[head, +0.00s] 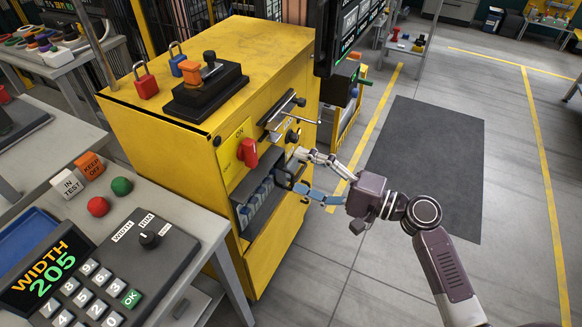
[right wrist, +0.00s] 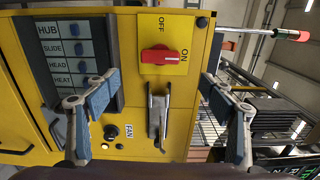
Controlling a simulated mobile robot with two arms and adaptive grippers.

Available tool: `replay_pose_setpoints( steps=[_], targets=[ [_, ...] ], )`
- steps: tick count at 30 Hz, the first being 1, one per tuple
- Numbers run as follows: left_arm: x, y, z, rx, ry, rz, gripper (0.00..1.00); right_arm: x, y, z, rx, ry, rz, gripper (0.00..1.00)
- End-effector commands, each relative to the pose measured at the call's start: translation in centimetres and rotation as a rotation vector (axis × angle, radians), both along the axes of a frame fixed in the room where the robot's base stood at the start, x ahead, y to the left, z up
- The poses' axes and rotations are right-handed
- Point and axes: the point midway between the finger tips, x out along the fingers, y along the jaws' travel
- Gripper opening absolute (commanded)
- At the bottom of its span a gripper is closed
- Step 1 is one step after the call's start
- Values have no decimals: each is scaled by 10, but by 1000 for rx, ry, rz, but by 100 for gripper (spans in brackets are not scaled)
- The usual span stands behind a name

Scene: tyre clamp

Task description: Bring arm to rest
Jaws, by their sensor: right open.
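My right gripper (head: 291,174) is in front of the yellow cabinet's (head: 280,245) front face, its arm coming in from the lower right. Its two fingers are spread apart with nothing between them. In the right wrist view the open fingers (right wrist: 157,97) frame the cabinet front, with a metal bar handle (right wrist: 158,115) seen between them. Whether a fingertip touches the cabinet, I cannot tell. The cabinet front also carries a red rotary switch (head: 248,152) with an ON label and a recess with several blue switches (head: 257,201). My left gripper is not in view.
A black control box (head: 205,90) and red and blue padlocks (head: 146,84) are on the cabinet top. A keypad console (head: 110,265) stands at lower left. A dark screen (head: 345,35) hangs behind the cabinet. The floor with the dark mat (head: 425,150) is open at right.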

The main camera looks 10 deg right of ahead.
Motion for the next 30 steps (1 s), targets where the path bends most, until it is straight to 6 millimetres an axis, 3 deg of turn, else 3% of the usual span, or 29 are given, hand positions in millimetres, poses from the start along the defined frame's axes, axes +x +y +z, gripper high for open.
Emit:
replay_pose_setpoints(
  steps=[14,17,20,23,26,30],
  targets=[
    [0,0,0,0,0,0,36,0,-1,0,0,0,0,75],
    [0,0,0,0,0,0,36,2,-2,-10,-13,11,-12,75],
    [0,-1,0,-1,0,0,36,8,-9,-44,-65,50,-52,75],
    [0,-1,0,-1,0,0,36,13,-20,-107,-164,117,-112,75],
    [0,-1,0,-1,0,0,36,7,-36,-182,-300,190,-167,75],
    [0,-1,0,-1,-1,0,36,-21,-58,-285,-507,283,-206,75]
  ],
)
